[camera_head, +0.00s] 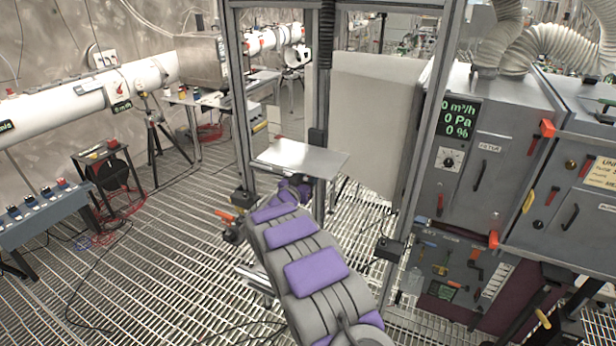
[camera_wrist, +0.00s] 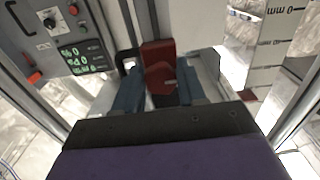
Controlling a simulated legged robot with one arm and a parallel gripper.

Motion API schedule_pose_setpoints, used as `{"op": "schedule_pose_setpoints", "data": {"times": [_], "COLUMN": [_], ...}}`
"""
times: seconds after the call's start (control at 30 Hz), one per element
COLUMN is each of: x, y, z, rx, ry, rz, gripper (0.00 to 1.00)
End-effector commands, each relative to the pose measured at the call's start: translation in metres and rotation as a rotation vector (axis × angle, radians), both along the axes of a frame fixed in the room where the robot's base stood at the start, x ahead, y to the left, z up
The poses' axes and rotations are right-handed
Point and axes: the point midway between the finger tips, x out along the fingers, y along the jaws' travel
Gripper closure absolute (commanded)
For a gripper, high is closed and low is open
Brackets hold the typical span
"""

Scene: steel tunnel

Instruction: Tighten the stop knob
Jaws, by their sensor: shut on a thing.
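In the wrist view my gripper (camera_wrist: 161,88) has its two blue fingers on either side of a dark red block-like piece (camera_wrist: 158,55). It is shut on this piece, which looks like the stop knob, though I cannot be sure. The piece stands up between the fingers, and its lower part is hidden by them and the gripper body. I cannot tell how tight the knob is. In the head view my grey and purple arm reaches up to the metal frame under a flat steel plate (camera_head: 300,159). The gripper's fingers cannot be made out there.
Frame posts (camera_head: 243,110) stand around my arm. A grey cabinet (camera_head: 500,120) with a green display (camera_head: 457,118) and red handles is at the right. White scale strips (camera_wrist: 272,40) show in the wrist view.

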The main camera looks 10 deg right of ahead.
Motion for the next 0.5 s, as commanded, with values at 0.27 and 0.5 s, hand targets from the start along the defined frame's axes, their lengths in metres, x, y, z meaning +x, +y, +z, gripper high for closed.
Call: {"op": "schedule_pose_setpoints", "data": {"times": [0.27, 0.5], "x": [0.0007, 0.0008], "y": [0.0050, 0.0043], "z": [0.0014, 0.0007], "rx": [0.202, 0.384], "ry": [-0.149, -0.282], "rz": [0.005, 0.003], "gripper": [0.90, 0.90]}}
